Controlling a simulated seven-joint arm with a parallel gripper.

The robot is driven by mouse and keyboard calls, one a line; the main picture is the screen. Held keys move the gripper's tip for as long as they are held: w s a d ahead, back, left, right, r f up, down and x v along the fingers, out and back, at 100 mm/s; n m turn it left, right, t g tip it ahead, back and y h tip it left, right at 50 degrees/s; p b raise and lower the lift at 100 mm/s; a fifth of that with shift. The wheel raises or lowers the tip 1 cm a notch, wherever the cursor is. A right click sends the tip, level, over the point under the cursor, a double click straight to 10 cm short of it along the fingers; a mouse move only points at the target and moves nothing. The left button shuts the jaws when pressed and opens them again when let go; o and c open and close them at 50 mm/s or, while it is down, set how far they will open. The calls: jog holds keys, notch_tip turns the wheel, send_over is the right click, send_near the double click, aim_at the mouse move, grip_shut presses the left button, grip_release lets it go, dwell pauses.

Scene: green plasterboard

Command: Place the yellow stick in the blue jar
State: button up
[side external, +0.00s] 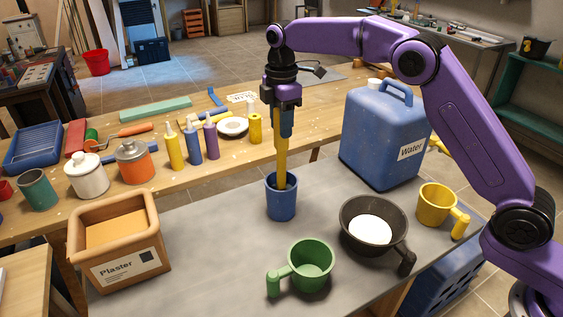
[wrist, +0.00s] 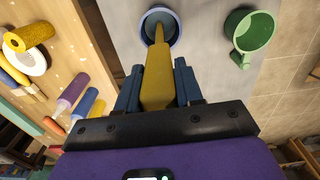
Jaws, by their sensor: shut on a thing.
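The yellow stick (side external: 281,158) is upright in the side external view, held from above by my gripper (side external: 284,122). Its lower end is inside the mouth of the blue jar (side external: 281,205), which stands upright on the grey tabletop. In the wrist view the yellow stick (wrist: 157,78) sits between the two blue fingers of my gripper (wrist: 158,88), and its tip reaches into the opening of the blue jar (wrist: 174,18). The tip's contact with the jar's bottom is hidden. My gripper is above the jar, shut on the stick.
A green mug (side external: 310,265) and a dark pan with white powder (side external: 372,225) stand right of the jar. A yellow mug (side external: 437,205) and a blue water canister (side external: 380,140) are farther right. A plaster box (side external: 118,240) stands left. The grey tabletop (side external: 215,245) between box and jar is clear.

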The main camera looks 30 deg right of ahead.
aim_at(281, 145)
jog(key=shift+f, duration=3.3)
jog(key=o, duration=1)
jog(key=shift+f, duration=0.1)
jog(key=shift+o, duration=0.2)
notch_tip(281, 145, up, 12)
jog(key=shift+f, duration=0.1)
jog(key=shift+r, duration=0.3)
